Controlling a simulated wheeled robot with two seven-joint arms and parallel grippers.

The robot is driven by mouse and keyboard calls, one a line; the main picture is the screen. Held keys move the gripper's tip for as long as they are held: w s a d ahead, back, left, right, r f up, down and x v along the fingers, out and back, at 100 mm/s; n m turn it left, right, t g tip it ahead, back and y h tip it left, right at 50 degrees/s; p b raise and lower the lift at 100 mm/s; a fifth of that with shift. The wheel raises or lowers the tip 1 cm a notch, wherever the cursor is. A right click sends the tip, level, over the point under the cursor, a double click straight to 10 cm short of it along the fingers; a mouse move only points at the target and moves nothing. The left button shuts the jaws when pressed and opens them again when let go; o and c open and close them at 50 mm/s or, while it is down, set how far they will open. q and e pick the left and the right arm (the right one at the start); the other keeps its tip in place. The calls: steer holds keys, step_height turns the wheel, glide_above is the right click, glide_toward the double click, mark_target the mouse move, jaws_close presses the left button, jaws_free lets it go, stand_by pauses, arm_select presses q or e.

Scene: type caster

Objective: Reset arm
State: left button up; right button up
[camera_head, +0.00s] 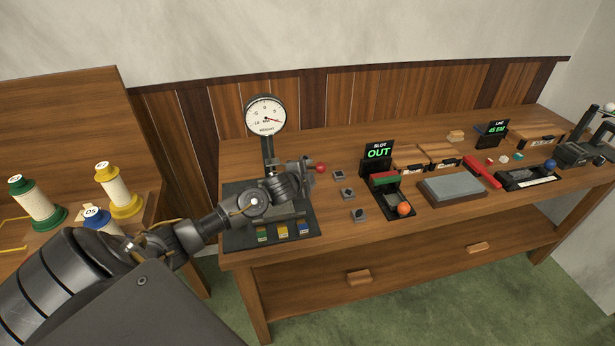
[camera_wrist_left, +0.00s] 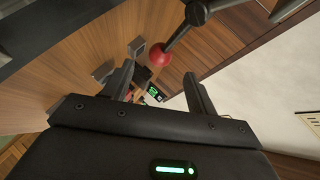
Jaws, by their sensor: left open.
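My left arm reaches in from the lower left in the head view. Its gripper (camera_head: 300,178) is over the dark gauge stand, just left of a red ball knob (camera_head: 320,168). In the left wrist view the two fingers of the gripper (camera_wrist_left: 162,88) are spread apart with nothing held between them. The red knob (camera_wrist_left: 160,55) on a dark rod shows beyond the fingertips there; I cannot tell whether they touch. The dial gauge (camera_head: 266,115) stands upright behind the gripper. The arm hides part of the stand. My right gripper is not in view.
Green, yellow and blue blocks (camera_head: 283,231) sit at the front of the stand. Several small grey blocks, an "OUT" display (camera_head: 378,151), an orange ball (camera_head: 404,209) and a grey stone (camera_head: 452,189) lie to the right. Thread spools (camera_head: 118,190) stand left.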

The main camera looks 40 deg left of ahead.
arm_select(q)
steer(key=shift+s+d+r, duration=0.15)
steer(key=shift+s+r, duration=0.1)
steer(key=shift+s, duration=0.35)
